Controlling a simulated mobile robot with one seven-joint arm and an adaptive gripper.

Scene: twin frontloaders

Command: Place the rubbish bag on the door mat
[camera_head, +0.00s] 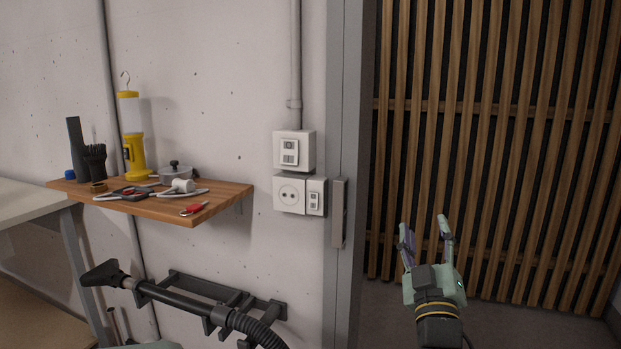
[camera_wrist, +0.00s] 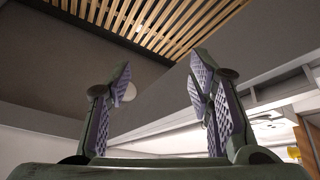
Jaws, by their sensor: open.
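My gripper (camera_head: 424,234) is raised at the lower right of the head view, in front of a wooden slatted wall. Its fingers point up and stand apart, with nothing between them. In the wrist view my gripper (camera_wrist: 157,85) also shows open and empty, with a slatted ceiling beyond it. I see neither the rubbish bag nor the door mat in either view.
A wooden shelf (camera_head: 165,206) with a yellow lantern (camera_head: 132,150) and small tools is on the left wall. A vacuum hose and nozzle (camera_head: 190,303) hang below it. A grey door frame (camera_head: 345,120) stands left of my gripper. Dark floor (camera_head: 385,315) shows beyond the frame.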

